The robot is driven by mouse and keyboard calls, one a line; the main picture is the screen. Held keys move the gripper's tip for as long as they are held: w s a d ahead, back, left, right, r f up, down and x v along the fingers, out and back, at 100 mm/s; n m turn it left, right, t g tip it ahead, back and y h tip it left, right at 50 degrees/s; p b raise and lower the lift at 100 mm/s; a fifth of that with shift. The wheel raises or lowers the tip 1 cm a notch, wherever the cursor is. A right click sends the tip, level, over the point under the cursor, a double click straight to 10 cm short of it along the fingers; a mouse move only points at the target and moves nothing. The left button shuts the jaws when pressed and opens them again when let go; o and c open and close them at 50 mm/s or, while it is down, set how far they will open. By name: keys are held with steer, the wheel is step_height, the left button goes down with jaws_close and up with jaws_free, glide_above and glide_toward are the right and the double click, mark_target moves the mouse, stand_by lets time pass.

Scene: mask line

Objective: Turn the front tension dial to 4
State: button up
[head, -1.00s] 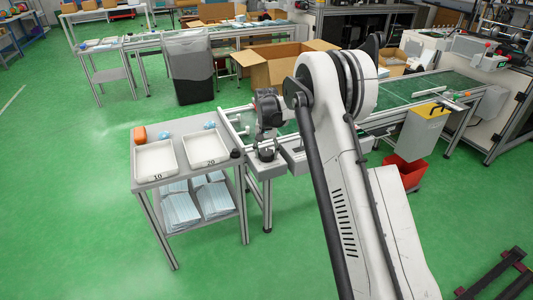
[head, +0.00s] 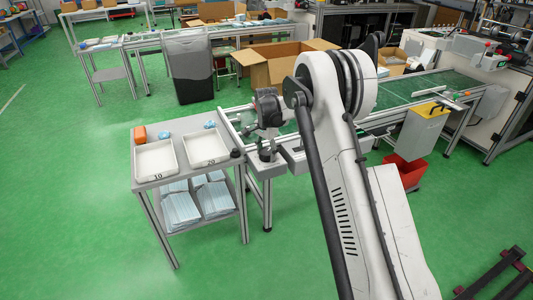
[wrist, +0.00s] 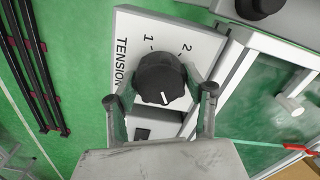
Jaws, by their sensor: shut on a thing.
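The tension dial (wrist: 161,79) is a round black knob with a white pointer line, on a light panel (wrist: 127,28) marked TENSION. The numbers 1 and 2 show above the knob in the wrist view; no 3 or 4 can be read. The pointer faces down and slightly right in the picture, away from 1 and 2. My gripper (wrist: 160,88) is shut on the dial, one finger on each side of it. In the head view my gripper (head: 267,142) is over the small grey panel box at the conveyor's near end.
A trolley with two white trays (head: 155,160) marked 10 and 20 stands left of the panel. The green conveyor (head: 400,92) runs behind my arm. A yellow-topped grey box (head: 423,130) and a red bin (head: 405,172) are to the right.

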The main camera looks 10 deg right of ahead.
mark_target(267, 152)
stand_by(0.4)
steer(key=o, duration=1.2)
steer(key=shift+c, duration=0.2)
steer(key=shift+r, duration=0.1)
step_height(267, 152, up, 12)
